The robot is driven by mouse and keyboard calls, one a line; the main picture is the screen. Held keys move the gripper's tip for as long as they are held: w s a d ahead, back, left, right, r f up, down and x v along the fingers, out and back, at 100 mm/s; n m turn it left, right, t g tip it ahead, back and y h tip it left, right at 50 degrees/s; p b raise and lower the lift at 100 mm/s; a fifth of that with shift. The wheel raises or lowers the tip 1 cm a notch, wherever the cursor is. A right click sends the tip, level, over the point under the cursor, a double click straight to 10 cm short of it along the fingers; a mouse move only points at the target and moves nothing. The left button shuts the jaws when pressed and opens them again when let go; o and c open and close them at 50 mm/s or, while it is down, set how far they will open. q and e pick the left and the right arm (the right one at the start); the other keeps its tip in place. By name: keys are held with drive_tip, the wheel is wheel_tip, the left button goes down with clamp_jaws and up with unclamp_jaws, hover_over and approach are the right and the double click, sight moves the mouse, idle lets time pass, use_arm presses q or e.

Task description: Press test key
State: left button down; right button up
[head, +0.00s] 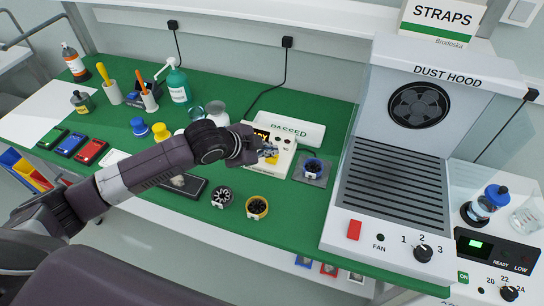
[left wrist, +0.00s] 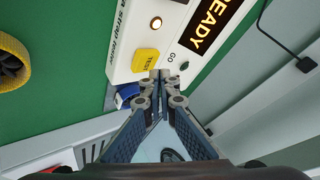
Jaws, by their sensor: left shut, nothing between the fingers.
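The strap tester (head: 284,165) is a white box on the green bench mat in the head view. Its yellow TEST key (left wrist: 146,62) shows in the left wrist view, beside the word GO; part of it shows in the head view (head: 271,160). A dark display (left wrist: 209,25) reads READY, and a small round lamp (left wrist: 156,23) glows. My left gripper (left wrist: 160,76) is shut and empty, with its fingertips right next to the key's edge. I cannot tell whether they touch it. My right gripper is not in view.
A blue-and-black round part (head: 313,167) sits on a grey pad right of the tester. Two round parts, one black (head: 222,197) and one yellow-rimmed (head: 257,207), stand in front. A PASSED tray (head: 305,132) lies behind. The dust hood (head: 400,150) stands at right.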

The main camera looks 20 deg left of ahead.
sight(271, 159)
use_arm(q)
drive_tip(key=shift+f, duration=0.35)
drive_tip(key=shift+f, duration=0.55)
idle(0.5)
drive_tip(key=shift+r, duration=0.1)
drive_tip(key=shift+r+p, duration=0.85)
drive_tip(key=shift+p, duration=0.25)
wheel_tip(271, 159, up, 5)
drive_tip(key=p, duration=0.5)
drive_tip(key=shift+p, duration=0.3)
drive_tip(key=shift+s+d, duration=0.1)
